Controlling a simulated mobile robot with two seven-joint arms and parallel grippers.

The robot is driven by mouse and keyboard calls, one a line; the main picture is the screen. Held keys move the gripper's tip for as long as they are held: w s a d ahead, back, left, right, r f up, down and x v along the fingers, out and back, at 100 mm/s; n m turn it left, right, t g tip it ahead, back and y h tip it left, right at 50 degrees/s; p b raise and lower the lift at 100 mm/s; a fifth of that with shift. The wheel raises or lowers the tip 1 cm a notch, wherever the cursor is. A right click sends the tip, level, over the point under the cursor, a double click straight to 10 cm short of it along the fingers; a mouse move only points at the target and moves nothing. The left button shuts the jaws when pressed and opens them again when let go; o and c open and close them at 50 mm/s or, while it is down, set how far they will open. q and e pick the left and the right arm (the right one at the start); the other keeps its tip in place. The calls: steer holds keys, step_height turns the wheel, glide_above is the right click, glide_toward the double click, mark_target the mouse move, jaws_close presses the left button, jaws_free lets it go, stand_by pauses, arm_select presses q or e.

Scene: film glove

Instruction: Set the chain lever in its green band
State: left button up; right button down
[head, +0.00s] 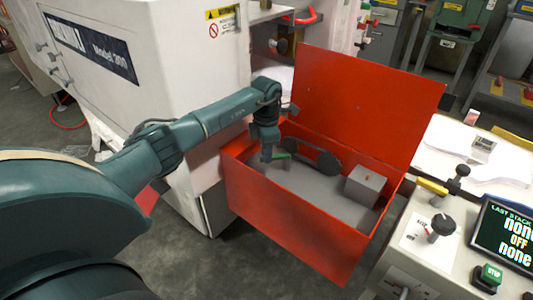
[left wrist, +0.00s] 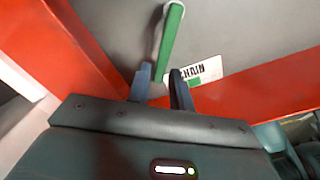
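The chain lever shows in the left wrist view as a green bar (left wrist: 170,38) with a pale edge, running up from between my fingertips. My right gripper is not in view.
The red box (head: 290,232) stands open, its raised lid (head: 365,100) behind. Inside are a dark belt guard or linkage (head: 312,155) and a grey block (head: 365,186). A white machine (head: 150,70) is at left; a control panel (head: 425,245) with knobs and a screen is at right.

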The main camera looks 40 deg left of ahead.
arm_select(q)
steer(key=shift+f, duration=0.3)
steer(key=shift+c, duration=0.3)
jaws_close()
